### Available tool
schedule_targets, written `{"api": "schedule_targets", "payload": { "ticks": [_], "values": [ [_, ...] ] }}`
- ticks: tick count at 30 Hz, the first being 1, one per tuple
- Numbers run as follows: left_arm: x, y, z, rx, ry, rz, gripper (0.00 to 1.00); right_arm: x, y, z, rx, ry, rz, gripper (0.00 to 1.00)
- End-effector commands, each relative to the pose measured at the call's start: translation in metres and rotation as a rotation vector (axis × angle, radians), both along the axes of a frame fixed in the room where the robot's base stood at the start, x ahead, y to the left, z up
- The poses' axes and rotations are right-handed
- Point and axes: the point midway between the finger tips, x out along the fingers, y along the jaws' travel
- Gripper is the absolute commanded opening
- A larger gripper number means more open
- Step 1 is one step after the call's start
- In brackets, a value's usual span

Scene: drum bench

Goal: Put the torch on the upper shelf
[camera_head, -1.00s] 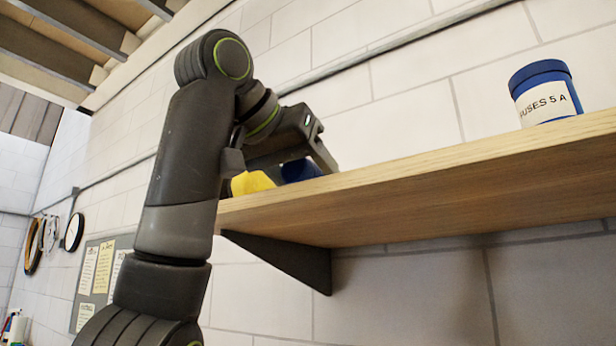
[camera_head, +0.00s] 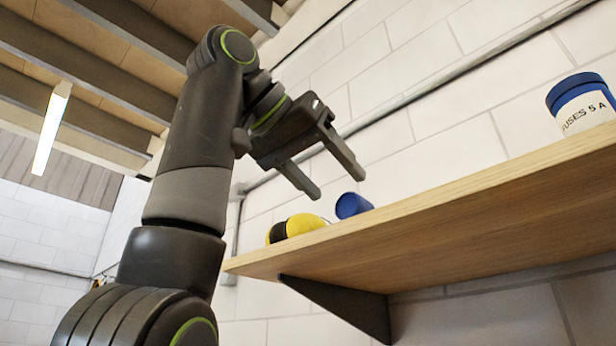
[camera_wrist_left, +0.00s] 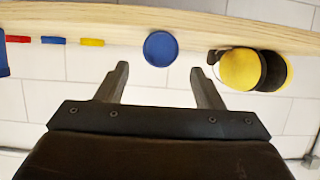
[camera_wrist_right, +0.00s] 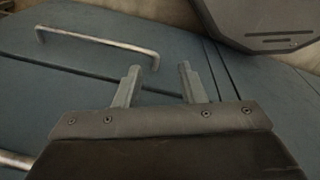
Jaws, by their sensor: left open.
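A short blue cylinder, which looks like the torch (camera_head: 353,205), rests on the wooden upper shelf (camera_head: 450,209) near its left end. Its round blue end also shows in the left wrist view (camera_wrist_left: 160,48); I cannot tell whether it stands or lies. My left gripper (camera_head: 338,188) is open and empty, above the shelf and apart from the torch. In the left wrist view the torch shows beyond the gap between the fingers (camera_wrist_left: 158,75). My right gripper (camera_wrist_right: 158,72) is open and empty, over a blue-grey surface.
Yellow and black ear defenders (camera_head: 298,227) sit beside the torch at the shelf's left end. A blue fuse tin (camera_head: 582,104) stands farther right. Red, blue and yellow items (camera_wrist_left: 53,40) show in the left wrist view. A metal handle (camera_wrist_right: 97,39) is below my right gripper.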

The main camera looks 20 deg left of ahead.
Motion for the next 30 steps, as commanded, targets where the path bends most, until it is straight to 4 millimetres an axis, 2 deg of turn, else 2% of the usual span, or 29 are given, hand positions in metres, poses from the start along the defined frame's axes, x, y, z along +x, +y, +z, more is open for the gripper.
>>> {"api": "schedule_targets", "payload": {
  "ticks": [3,9,30],
  "values": [
    [-0.016,0.006,0.006,0.0,-0.001,0.0,0.61,0.0,0.0,-0.006,0.0,0.0,0.0,0.36],
    [-0.031,0.013,0.014,0.0,0.0,0.001,0.61,0.0,0.0,-0.008,0.0,0.0,0.0,0.36],
    [-0.034,0.014,0.016,0.0,0.001,0.0,0.61,0.0,-0.003,-0.007,-0.004,0.0,0.001,0.36]
  ]
}}
